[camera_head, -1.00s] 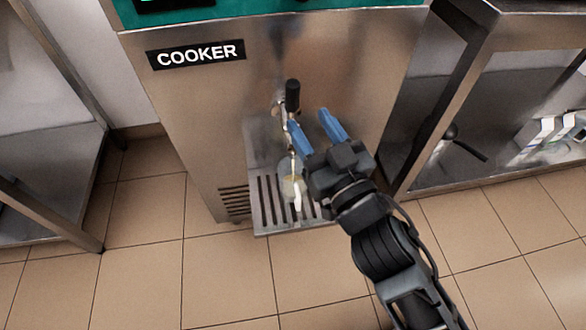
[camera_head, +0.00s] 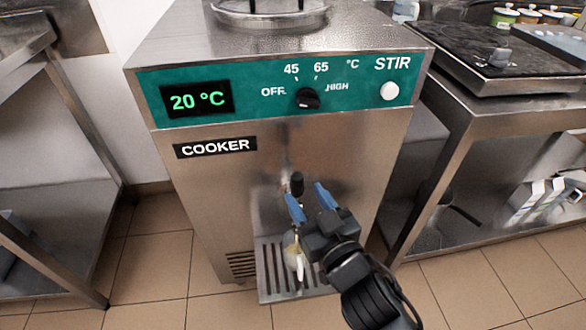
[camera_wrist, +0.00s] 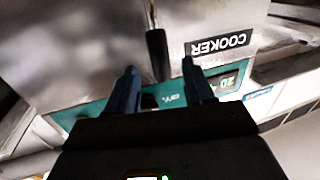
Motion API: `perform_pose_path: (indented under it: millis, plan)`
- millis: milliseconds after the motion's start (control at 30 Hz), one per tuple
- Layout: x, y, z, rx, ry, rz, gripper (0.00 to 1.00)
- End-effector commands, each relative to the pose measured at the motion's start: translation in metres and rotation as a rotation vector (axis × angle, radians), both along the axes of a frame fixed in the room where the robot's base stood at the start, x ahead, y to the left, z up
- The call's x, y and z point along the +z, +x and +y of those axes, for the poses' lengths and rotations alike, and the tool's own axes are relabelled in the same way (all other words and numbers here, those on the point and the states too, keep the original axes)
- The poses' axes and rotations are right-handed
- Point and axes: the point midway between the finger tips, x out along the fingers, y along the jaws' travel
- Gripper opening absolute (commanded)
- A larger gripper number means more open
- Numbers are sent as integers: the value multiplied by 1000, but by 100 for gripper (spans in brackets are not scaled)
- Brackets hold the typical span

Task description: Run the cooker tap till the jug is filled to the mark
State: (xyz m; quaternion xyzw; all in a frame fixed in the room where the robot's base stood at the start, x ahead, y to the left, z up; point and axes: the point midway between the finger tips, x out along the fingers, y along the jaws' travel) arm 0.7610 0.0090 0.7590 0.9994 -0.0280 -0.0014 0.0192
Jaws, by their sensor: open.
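The cooker (camera_head: 230,180) is a steel cabinet with a teal panel reading 20 °C. Its tap has a black upright handle (camera_head: 297,183) low on the front, which also shows in the wrist view (camera_wrist: 157,55). Below it a small pale jug (camera_head: 293,258) with a white handle stands on the slatted drip tray (camera_head: 265,291). My gripper (camera_head: 306,193) is open, its blue fingers just below and right of the tap handle. In the wrist view the handle lies beyond the fingertips, between their lines; I cannot tell contact. The jug's mark and level are too small to read.
The cooker's dial (camera_head: 307,98) and white STIR button (camera_head: 390,91) are above. A steel bench (camera_head: 500,105) stands close on the right, with cartons (camera_head: 540,198) on its lower shelf. Another steel stand (camera_head: 60,255) is at left. Tiled floor is clear between.

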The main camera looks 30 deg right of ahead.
Motion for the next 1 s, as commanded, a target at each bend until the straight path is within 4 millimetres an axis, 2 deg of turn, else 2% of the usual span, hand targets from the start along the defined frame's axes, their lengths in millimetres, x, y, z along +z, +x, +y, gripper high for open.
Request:
perform_pose_path:
  millis: [300,433,600,833,1000]
  plan:
    - [2,47,-2,1,0,-4,52]
    - [1,61,-3,1,0,-3,52]
    - [0,69,-3,1,0,-2,52]
    - [0,69,-3,1,0,-2,52]
    - [0,69,-3,1,1,-2,37]
